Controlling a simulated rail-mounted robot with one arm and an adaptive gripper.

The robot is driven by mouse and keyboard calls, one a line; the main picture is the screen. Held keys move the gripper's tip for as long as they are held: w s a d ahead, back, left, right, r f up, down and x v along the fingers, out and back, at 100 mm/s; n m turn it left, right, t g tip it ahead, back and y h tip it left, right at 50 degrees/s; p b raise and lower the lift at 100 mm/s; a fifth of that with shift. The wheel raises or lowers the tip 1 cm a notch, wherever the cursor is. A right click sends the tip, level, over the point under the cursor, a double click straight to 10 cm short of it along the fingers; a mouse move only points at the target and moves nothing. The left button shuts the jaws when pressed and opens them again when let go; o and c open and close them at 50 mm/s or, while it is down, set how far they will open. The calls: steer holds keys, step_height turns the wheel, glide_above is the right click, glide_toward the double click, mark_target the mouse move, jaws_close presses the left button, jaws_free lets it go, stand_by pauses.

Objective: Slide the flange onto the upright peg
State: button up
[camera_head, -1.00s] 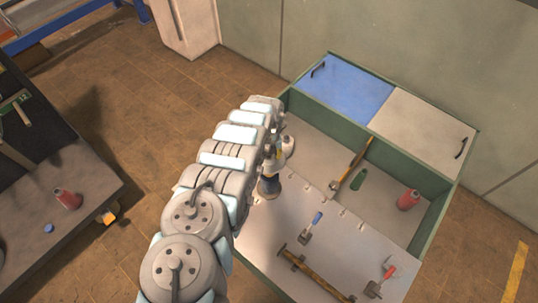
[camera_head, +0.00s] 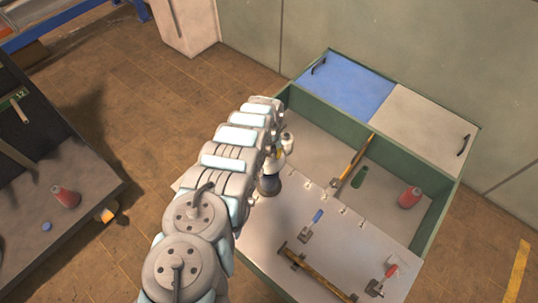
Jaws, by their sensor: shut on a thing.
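My gripper (camera_head: 269,186) shows only in part at the end of my arm, a small dark shape with a pale wrist above it. It is over the left part of the light grey worktop (camera_head: 258,225) of the green cabinet. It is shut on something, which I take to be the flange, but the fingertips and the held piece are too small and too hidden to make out. I cannot pick out the upright peg; my arm and gripper cover that part of the worktop.
The worktop holds a blue-handled tool (camera_head: 312,223), a long hammer (camera_head: 317,273) and a red-handled tool (camera_head: 383,279). Behind, the open compartment holds another hammer (camera_head: 351,162), a green piece (camera_head: 360,177) and a red bottle (camera_head: 410,197). A dark table (camera_head: 85,225) stands left.

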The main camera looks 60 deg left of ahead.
steer(key=shift+f, duration=0.1)
steer(key=shift+f+b, duration=1.95)
steer(key=shift+f, duration=0.1)
steer(key=o, duration=1.3)
steer(key=shift+c, duration=0.2)
steer(key=shift+r, duration=0.2)
steer(key=shift+a+r, duration=0.15)
steer(key=shift+r, duration=5.7)
steer(key=shift+d, duration=0.2)
